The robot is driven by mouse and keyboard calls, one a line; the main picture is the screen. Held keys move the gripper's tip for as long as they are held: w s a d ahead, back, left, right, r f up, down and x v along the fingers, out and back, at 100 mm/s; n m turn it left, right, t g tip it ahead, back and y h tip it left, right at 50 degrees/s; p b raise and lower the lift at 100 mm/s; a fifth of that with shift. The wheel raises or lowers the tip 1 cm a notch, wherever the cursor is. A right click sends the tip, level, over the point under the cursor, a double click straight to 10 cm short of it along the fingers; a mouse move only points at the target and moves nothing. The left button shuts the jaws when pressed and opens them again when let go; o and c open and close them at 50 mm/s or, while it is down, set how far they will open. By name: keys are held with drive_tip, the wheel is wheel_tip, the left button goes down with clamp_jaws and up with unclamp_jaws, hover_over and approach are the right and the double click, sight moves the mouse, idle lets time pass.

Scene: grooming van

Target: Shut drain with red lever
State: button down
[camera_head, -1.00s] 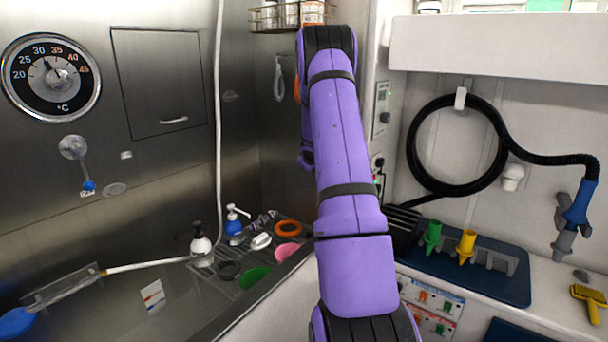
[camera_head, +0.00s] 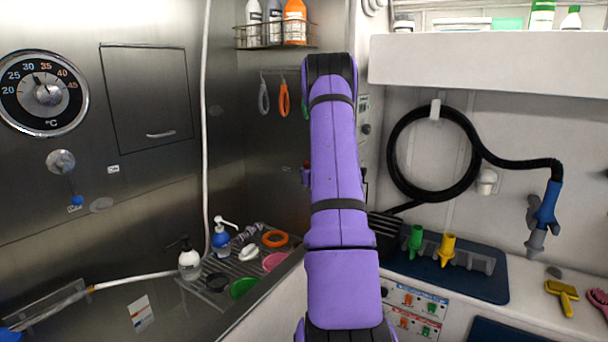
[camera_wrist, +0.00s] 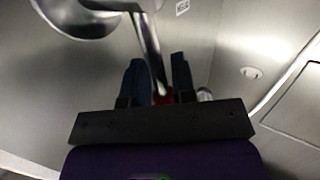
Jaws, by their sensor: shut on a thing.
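In the wrist view, a metal lever arm (camera_wrist: 150,48) runs down from a shiny round fitting at the top to a red end (camera_wrist: 164,97). My gripper (camera_wrist: 161,80) has its two dark fingers on either side of the red end and is shut on it. The finger block hides the lowest part of the lever. In the head view, my purple arm reaches away toward the steel corner and hides my gripper. The drain itself cannot be made out in either view.
A blue-tipped lever (camera_head: 76,199) hangs on the steel wall below the temperature dial (camera_head: 44,92). A hose coil (camera_head: 396,155) and blue tray (camera_head: 480,283) are at right.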

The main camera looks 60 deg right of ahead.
drive_tip(key=shift+s+r+m+t+h, duration=0.1)
drive_tip(key=shift+s+m+t+h, duration=0.35)
drive_tip(key=shift+t, duration=0.15)
drive_tip(key=shift+r, duration=0.1)
drive_tip(key=c, duration=1.2)
unclamp_jaws()
drive_tip(key=shift+d, duration=0.1)
drive_tip(key=shift+o, duration=0.2)
drive_tip(key=shift+s, duration=0.1)
drive_tip(key=shift+s+a, duration=0.35)
drive_tip(key=shift+s, duration=0.05)
drive_tip(key=v, duration=0.9)
drive_tip(key=shift+s+a, duration=0.2)
drive_tip(key=shift+s, duration=0.15)
